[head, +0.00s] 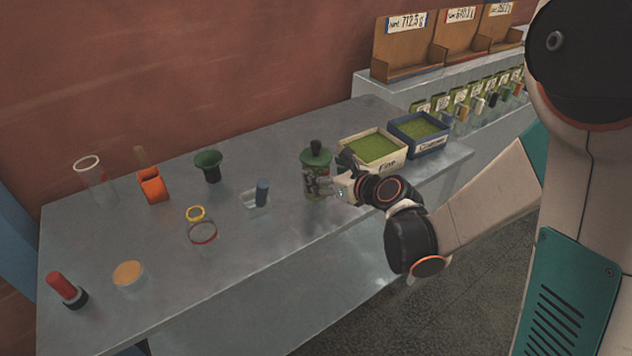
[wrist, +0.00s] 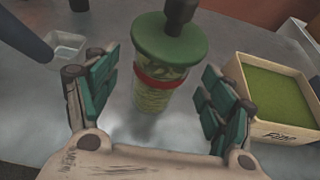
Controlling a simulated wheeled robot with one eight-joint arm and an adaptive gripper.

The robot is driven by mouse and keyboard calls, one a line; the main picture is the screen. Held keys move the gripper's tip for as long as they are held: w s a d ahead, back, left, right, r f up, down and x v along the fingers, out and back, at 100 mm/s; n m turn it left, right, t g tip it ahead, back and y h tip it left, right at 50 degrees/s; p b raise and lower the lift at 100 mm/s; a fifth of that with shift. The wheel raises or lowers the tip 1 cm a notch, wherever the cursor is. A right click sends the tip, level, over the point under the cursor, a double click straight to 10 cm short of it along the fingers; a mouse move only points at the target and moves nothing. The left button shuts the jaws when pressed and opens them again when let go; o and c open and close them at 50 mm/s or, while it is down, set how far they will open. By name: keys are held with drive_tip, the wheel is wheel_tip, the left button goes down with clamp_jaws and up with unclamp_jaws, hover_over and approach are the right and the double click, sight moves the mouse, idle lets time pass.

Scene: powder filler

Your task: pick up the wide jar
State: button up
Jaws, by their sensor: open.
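The jar that appears to be the wide jar (head: 317,186) stands upright on the grey bench, near its front edge. It has a green lid with a dark knob, a red band and a see-through body with green contents; it also shows in the wrist view (wrist: 156,92). My gripper (head: 338,182) is just right of the jar in the head view. In the wrist view my gripper (wrist: 155,95) is open, with green-padded fingers to the left and right of the jar. Gaps show on both sides; whether the jar is fully between the fingertips is unclear.
A cream tray marked Fine (head: 393,164) stands close to the right of my gripper, with a blue tray (head: 420,146) beyond. A small clear dish with a blue stick (head: 257,198) is left of the jar. The bench front edge is near.

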drive_tip(key=shift+r+b+x, duration=0.2)
drive_tip(key=shift+b+x, duration=0.75)
drive_tip(key=shift+x, duration=1.65)
drive_tip(key=shift+w, duration=0.15)
drive_tip(key=c, duration=1.1)
